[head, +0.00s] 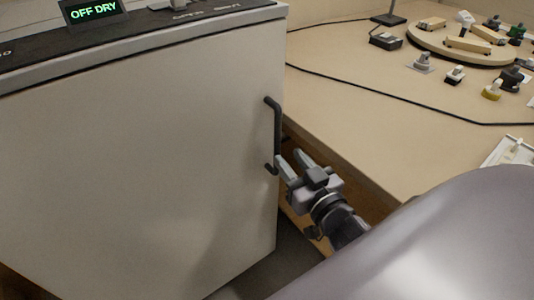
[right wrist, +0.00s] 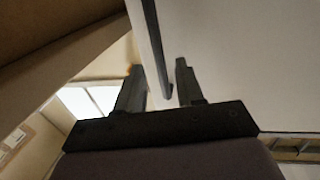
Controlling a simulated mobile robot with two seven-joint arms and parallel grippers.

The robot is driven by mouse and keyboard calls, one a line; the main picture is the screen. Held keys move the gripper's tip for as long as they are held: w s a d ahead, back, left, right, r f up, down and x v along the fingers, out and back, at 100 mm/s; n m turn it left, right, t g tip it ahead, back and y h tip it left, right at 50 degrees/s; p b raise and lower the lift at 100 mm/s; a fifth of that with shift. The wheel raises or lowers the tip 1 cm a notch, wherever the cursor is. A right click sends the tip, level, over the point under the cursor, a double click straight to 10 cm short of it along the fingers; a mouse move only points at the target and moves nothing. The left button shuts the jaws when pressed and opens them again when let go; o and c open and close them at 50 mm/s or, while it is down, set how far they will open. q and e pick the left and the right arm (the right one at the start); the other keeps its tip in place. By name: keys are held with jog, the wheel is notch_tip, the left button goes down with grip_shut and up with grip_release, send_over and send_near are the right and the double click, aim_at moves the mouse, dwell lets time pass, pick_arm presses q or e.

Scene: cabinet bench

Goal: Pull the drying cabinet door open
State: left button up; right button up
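The drying cabinet door (head: 140,160) is a large pale panel filling the left of the head view; it shows no clear gap along its top. Its dark bar handle (head: 277,125) stands upright near the door's right edge. My right gripper (head: 288,160) is at the handle's lower end, fingers spread. In the right wrist view, the handle (right wrist: 155,45) runs down between the two open fingers (right wrist: 158,85), with space visible on both sides. The pale door also shows at the right there (right wrist: 240,60). My left gripper is out of view.
A bench top (head: 370,120) lies right of the cabinet, with a black cable (head: 390,90) across it. A round wooden board (head: 465,42) with several small parts is at the back right. A display (head: 93,9) on the cabinet top reads "OFF DRY".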

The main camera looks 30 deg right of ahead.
aim_at(278, 143)
jog(key=shift+w+d+r, duration=0.15)
jog(key=shift+w+r, duration=0.05)
jog(key=shift+w, duration=0.4)
jog(key=shift+w+d+f, duration=0.1)
jog(key=shift+w+d, duration=0.1)
jog(key=shift+w, duration=1.35)
jog(key=shift+w+d, duration=0.15)
jog(key=shift+w, duration=1.35)
grip_shut()
